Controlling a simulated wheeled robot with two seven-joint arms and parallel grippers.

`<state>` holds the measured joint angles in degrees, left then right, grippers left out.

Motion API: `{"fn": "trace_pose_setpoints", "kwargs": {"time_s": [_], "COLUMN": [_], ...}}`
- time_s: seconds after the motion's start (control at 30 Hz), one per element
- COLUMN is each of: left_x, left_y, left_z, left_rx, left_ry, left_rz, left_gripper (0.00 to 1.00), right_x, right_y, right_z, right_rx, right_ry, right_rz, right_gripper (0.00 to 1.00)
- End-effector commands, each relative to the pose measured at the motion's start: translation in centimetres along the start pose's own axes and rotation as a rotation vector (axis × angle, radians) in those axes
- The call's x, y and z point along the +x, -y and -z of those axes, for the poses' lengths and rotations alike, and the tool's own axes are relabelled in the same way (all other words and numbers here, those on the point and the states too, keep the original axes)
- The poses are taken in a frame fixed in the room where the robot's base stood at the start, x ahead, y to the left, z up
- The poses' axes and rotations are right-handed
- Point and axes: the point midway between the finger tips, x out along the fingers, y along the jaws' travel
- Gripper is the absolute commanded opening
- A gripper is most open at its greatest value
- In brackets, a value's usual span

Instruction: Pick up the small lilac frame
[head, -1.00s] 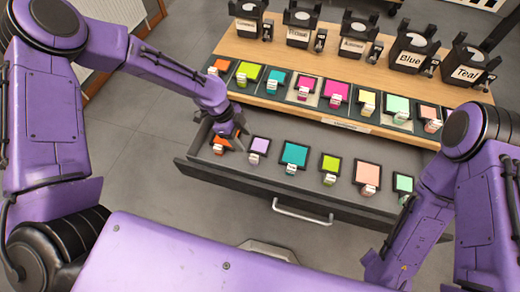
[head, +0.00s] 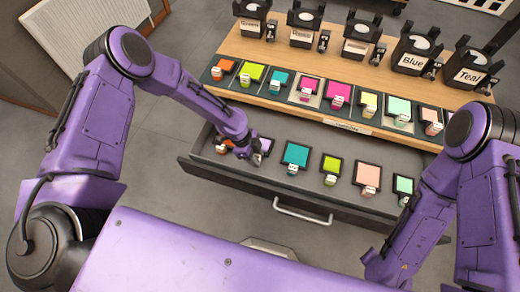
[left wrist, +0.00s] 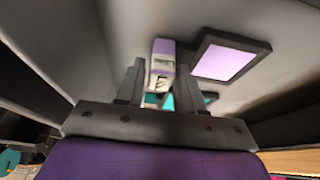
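The small lilac frame (head: 266,144) lies in the open drawer, partly hidden by my left gripper (head: 256,158) in the head view. In the left wrist view its lilac face with a dark border (left wrist: 224,60) shows to the right of the fingers. Its white and lilac tag (left wrist: 162,62) shows between the two fingertips of my left gripper (left wrist: 160,80). The fingers are apart, with gaps beside the tag; I cannot tell whether they touch it. My right gripper is not in view; only the right arm shows.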

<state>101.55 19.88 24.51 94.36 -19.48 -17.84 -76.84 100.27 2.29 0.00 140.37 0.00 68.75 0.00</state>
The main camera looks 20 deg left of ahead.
Motion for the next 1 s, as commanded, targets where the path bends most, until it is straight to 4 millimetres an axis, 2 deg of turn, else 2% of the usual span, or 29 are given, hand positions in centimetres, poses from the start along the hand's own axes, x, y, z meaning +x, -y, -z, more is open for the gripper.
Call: {"fn": "trace_pose_setpoints", "kwargs": {"time_s": [0.03, 0.1, 0.47, 0.63, 0.87, 1.0], "left_x": [0.0, 0.0, -0.5, -2.9, -8.2, -9.4], "left_y": [0.0, 0.0, 0.0, 0.2, -4.8, -8.7], "left_z": [0.0, 0.0, 0.2, 1.2, 4.0, 5.0], "left_rx": [0.0, 0.0, 0.001, 0.002, 0.005, 0.003], "left_ry": [0.0, 0.0, 0.0, -0.001, 0.0, 0.001], "left_rz": [0.0, 0.0, 0.0, 0.004, 0.002, 0.0], "left_gripper": [0.2, 0.0, 0.0, 0.0, 0.0, 0.0], "right_x": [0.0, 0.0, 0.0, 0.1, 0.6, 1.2], "right_y": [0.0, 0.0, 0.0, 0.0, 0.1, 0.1], "right_z": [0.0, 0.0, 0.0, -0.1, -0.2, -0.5], "right_rx": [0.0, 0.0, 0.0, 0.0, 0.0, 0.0], "right_ry": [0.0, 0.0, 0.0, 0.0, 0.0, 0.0], "right_rz": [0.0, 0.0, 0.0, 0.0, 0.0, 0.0], "right_gripper": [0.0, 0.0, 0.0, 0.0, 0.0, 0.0]}}
